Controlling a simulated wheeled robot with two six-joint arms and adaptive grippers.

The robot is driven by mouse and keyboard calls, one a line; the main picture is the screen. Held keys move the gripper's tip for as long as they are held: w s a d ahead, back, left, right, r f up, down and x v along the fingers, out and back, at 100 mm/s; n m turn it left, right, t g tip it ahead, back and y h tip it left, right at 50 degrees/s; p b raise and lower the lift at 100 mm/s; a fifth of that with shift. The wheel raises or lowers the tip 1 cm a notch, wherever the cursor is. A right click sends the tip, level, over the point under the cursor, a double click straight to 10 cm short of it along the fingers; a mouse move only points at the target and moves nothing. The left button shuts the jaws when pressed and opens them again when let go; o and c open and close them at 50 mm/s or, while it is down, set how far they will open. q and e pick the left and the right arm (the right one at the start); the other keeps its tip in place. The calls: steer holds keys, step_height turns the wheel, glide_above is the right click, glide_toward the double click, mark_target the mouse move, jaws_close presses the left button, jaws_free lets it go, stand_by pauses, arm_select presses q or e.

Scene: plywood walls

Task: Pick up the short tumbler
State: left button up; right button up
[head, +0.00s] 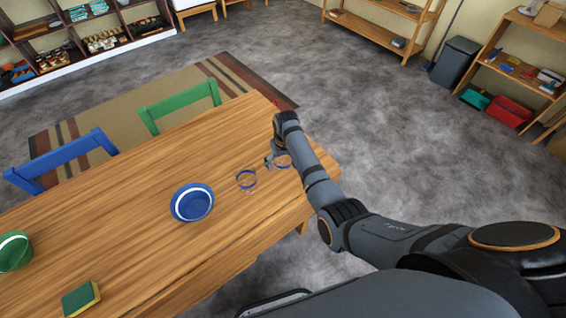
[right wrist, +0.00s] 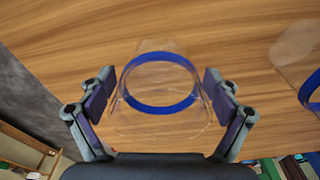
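A clear tumbler with a blue band (right wrist: 160,108) stands on the wooden table between the spread fingers of my right gripper (right wrist: 158,92). The pads are apart from it on both sides. In the head view, this tumbler (head: 284,162) is partly hidden by my right gripper (head: 273,158) and arm. A second clear tumbler with a blue band (head: 246,180) stands close by to the left. It shows cut off at the right edge of the right wrist view (right wrist: 312,92). I cannot tell surely which tumbler is shorter. My left gripper is not in view.
A blue bowl (head: 192,203), a green bowl (head: 14,252) and a green-yellow sponge (head: 81,299) are on the table (head: 130,230). Green (head: 180,105) and blue (head: 62,160) chairs stand at its far side. The table's right end is close to my right arm.

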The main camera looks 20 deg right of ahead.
steer(key=c, duration=1.1)
step_height(320, 180, up, 10)
